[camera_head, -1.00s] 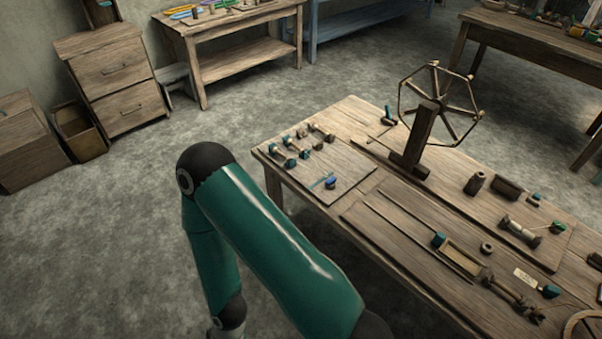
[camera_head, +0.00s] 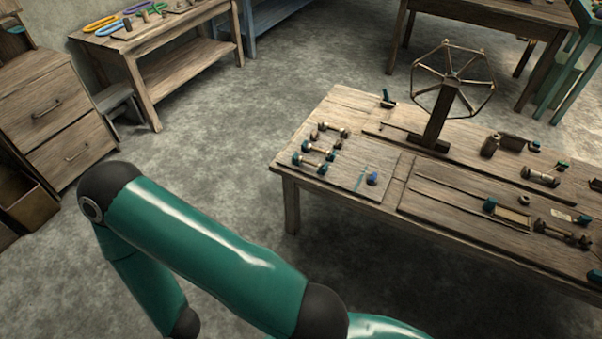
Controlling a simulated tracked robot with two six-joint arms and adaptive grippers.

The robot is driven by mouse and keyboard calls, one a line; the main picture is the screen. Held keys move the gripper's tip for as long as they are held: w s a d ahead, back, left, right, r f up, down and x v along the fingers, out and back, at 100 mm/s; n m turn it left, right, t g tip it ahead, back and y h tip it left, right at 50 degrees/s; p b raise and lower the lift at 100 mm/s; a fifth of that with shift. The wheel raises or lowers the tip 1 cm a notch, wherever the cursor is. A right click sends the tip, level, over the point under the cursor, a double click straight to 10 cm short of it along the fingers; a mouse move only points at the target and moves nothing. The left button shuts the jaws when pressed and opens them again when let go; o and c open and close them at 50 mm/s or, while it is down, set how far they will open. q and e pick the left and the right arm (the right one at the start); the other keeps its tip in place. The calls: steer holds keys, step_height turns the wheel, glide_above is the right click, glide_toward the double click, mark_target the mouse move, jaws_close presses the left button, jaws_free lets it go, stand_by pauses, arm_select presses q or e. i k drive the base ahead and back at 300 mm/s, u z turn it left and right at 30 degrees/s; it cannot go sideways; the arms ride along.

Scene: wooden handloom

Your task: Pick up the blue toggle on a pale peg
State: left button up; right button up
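A small blue piece (camera_head: 372,179) sits near the front right part of a flat board (camera_head: 346,185) at the table's near left. It looks like the blue toggle, but it is too small here to make out a pale peg. A thin teal strip lies just left of it. Several dark and teal-ended spools or pegs (camera_head: 318,150) lie in a group on the same board, to the left of the blue piece. Neither gripper is in view.
A wooden reel wheel (camera_head: 440,100) stands at the table's back. A second board with slats, spools and blocks (camera_head: 510,215) lies to the right. Wooden drawers (camera_head: 55,115) and a bench (camera_head: 150,55) stand at the left. Bare floor lies between them and the table.

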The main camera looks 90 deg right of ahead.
mark_target(372, 178)
steer(key=u, duration=0.3)
steer(key=i, duration=0.65)
steer(key=z, duration=2.25)
steer(key=i, duration=0.3)
steer(key=z, duration=2.2)
steer(key=k, duration=0.3)
steer(key=z, duration=0.55)
steer(key=i, duration=1.4)
steer(key=u, duration=0.5)
